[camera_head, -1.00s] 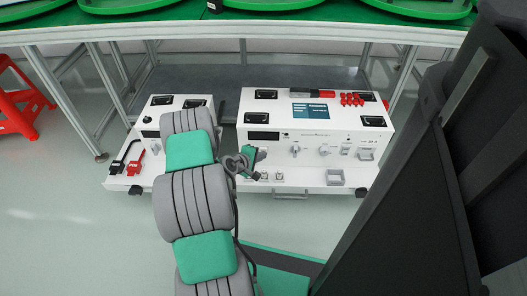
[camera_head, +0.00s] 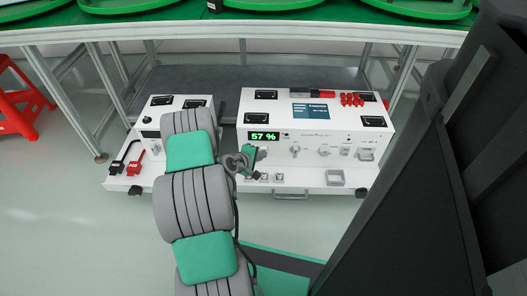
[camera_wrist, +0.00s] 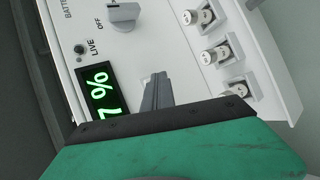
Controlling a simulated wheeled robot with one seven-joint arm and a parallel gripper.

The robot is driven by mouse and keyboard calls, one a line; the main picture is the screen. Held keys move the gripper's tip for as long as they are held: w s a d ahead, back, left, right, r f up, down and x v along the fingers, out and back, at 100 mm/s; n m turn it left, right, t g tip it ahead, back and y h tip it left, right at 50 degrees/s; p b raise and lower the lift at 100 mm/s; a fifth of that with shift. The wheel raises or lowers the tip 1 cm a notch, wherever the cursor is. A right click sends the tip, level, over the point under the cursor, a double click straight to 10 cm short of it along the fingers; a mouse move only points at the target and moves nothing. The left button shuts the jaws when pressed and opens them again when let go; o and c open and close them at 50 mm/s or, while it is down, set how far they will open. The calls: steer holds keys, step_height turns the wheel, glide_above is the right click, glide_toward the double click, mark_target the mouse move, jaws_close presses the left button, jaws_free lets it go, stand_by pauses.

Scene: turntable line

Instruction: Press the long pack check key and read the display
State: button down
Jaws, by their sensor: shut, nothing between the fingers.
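The display (camera_head: 264,136) on the white panel is lit and reads "57 %" in green in the head view. In the wrist view the display (camera_wrist: 98,92) appears turned, with "%" and part of a digit showing; the rest is hidden behind my gripper. My gripper (camera_wrist: 156,80) is shut and empty, its fingers pointing at the panel. In the head view my gripper (camera_head: 256,174) is low in front of the panel, by the row of small keys (camera_head: 278,177). These keys (camera_wrist: 215,53) also show in the wrist view. I cannot read their labels or tell whether the fingers touch one.
A rotary knob (camera_wrist: 124,13) marked "OFF" and a small dark lamp (camera_wrist: 79,49) marked "LIVE" are near the display. Red connectors (camera_head: 352,99) stand on top of the unit. A red padlock-like piece (camera_head: 135,168) lies at left. A red stool (camera_head: 14,95) stands at far left.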

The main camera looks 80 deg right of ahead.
steer(key=shift+s+a, duration=0.15)
steer(key=shift+a, duration=0.6)
steer(key=shift+a+p, duration=0.1)
steer(key=shift+p, duration=0.2)
steer(key=shift+s+a+p, duration=0.2)
steer(key=shift+a+p, duration=0.1)
steer(key=shift+a, duration=0.5)
steer(key=shift+s+a+p, duration=0.15)
steer(key=shift+a+p, duration=0.15)
steer(key=shift+a, duration=0.45)
steer(key=shift+s+a+p, duration=0.2)
steer(key=shift+a+p, duration=0.1)
steer(key=shift+a, duration=0.5)
